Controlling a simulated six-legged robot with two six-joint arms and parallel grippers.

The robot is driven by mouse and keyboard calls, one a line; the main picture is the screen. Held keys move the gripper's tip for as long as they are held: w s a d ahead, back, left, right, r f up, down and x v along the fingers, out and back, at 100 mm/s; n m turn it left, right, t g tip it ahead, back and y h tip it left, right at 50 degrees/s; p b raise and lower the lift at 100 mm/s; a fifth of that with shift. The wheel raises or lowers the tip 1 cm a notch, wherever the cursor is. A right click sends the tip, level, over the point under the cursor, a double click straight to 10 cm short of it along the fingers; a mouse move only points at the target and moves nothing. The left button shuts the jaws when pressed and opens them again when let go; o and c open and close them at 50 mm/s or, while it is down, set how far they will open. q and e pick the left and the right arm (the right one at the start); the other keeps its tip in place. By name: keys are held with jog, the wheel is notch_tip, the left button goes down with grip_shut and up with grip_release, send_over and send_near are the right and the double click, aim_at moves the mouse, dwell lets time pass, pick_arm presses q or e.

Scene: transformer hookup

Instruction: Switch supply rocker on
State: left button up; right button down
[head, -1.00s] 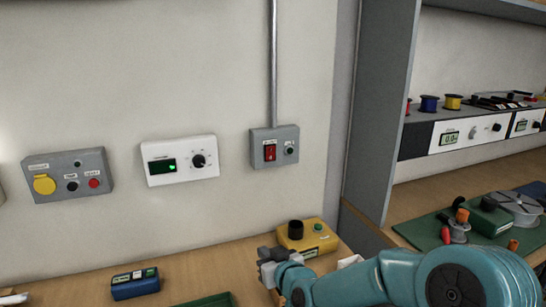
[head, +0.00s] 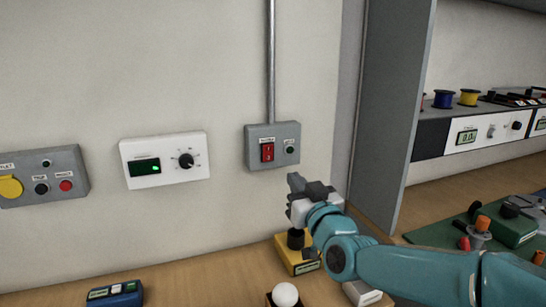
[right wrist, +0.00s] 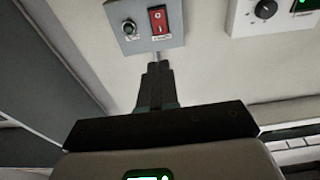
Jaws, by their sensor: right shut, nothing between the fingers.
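The supply rocker (head: 267,152) is a red switch on a grey wall box (head: 255,133) with a round dark green button or lamp (head: 290,150) to its right. The rocker also shows in the right wrist view (right wrist: 158,19), where the picture is turned over. My right gripper (head: 292,180) is shut and empty, a little below and to the right of the rocker in the head view. In the right wrist view its closed fingers (right wrist: 157,66) point at the box's edge near the rocker. I cannot tell whether they touch it. My left gripper is not in view.
A white panel with a knob (head: 186,160) and a grey box with a yellow cover (head: 11,187) are on the wall to the left. Below my right gripper stand a yellow box (head: 298,263) and a white ball-topped item (head: 285,294). A shelf side (head: 390,120) stands at right.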

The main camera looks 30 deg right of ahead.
jog(key=shift+w+f, duration=0.1)
jog(key=shift+f, duration=0.1)
jog(key=p, duration=0.4)
send_near(269, 148)
jog(key=x, duration=0.7)
